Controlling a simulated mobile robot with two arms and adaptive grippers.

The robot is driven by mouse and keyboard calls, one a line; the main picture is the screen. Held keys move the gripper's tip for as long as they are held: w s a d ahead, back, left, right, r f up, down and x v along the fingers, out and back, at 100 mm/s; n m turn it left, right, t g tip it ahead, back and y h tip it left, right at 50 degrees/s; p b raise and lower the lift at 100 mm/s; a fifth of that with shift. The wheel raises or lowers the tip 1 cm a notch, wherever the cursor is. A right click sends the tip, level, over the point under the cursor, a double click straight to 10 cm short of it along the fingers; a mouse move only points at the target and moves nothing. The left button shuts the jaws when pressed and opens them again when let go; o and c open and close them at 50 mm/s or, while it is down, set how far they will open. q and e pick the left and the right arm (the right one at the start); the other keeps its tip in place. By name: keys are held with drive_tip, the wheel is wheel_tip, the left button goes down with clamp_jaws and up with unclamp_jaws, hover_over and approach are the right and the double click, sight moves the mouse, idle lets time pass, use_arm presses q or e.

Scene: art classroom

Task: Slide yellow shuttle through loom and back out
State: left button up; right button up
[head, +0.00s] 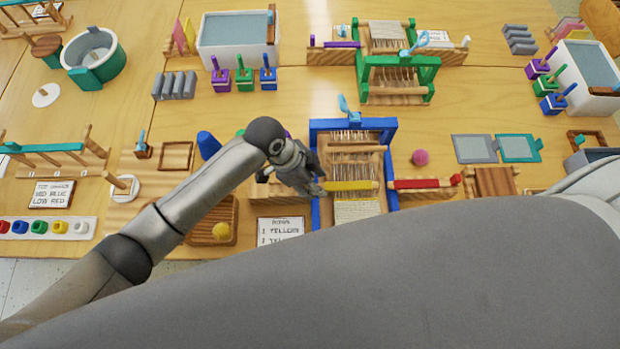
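The blue-framed loom (391,170) stands upright near the front middle of the table, with white warp threads and wooden bars. The yellow shuttle (350,185) lies crosswise between the loom's blue sides, above the pale woven part. My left gripper (317,187) reaches in from the left over the loom's left side. Its fingertips are at the shuttle's left end and appear closed around it, though the gripper's body partly hides the contact. My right gripper is not in view; a large grey part of my own arm covers the lower right.
A red shuttle (415,184) lies on a wooden rest right of the loom, near a pink ball (420,157). A wooden tray with a yellow ball (221,230) and a printed card (280,230) lie to the left. A green loom (396,62) stands behind.

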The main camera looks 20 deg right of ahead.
use_arm(q)
drive_tip(key=shift+a, duration=0.1)
drive_tip(key=shift+w+a+r, duration=0.15)
drive_tip(key=shift+a+r, duration=0.05)
drive_tip(key=shift+r, duration=0.3)
drive_tip(key=v, duration=1.1)
